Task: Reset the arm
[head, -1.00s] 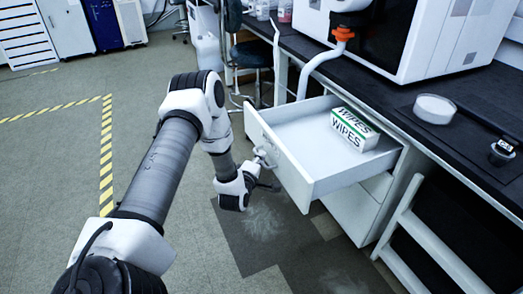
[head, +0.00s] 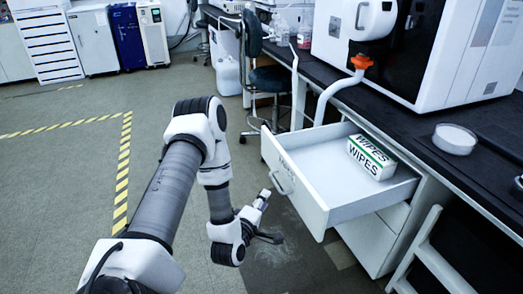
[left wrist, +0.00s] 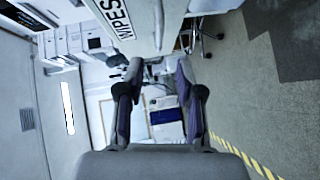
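My left gripper (head: 267,216) is open and empty, just off the front of the pulled-out white drawer (head: 304,196). Its fingers are apart from the drawer handle (head: 281,178), to the lower left of it. In the left wrist view the two fingers of the left gripper (left wrist: 160,90) stand wide apart with nothing between them. The wipes box (head: 371,157) lies inside the open drawer; part of its lettering also shows at the top of the left wrist view (left wrist: 115,17). My right gripper is not in view.
The black bench (head: 430,140) holds a white machine (head: 418,60) and a round white dish (head: 454,139). A stool (head: 268,80) stands behind the drawer. A white frame (head: 432,262) leans at the lower right. The floor to the left, with yellow-black tape (head: 122,170), is clear.

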